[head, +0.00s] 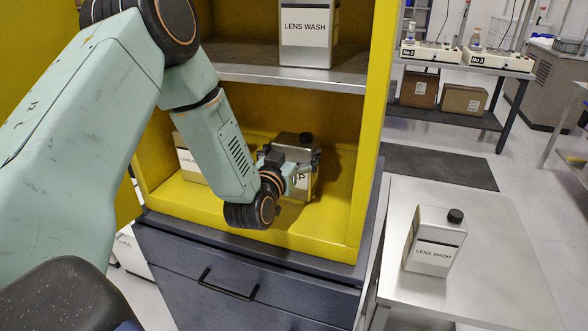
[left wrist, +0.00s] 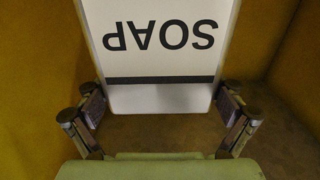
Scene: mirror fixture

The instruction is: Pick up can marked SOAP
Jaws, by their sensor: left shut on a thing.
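The can marked SOAP (left wrist: 160,40) fills the top middle of the left wrist view, its label upside down there. In the head view the can (head: 307,150) stands on the lower shelf of the yellow cabinet, its dark cap up and its front largely hidden by my gripper and arm. My left gripper (head: 291,172) reaches into the cabinet, with its fingers on the two sides of the can. In the left wrist view the fingers of my left gripper (left wrist: 160,108) are shut on the can. My right gripper is in neither view.
A LENS WASH can (head: 307,30) stands on the cabinet's upper shelf (head: 285,77). Another can (head: 188,160) is left of my forearm on the lower shelf. A third LENS WASH can (head: 433,240) stands on the side table (head: 505,280). The yellow cabinet's right wall (head: 372,130) is close by.

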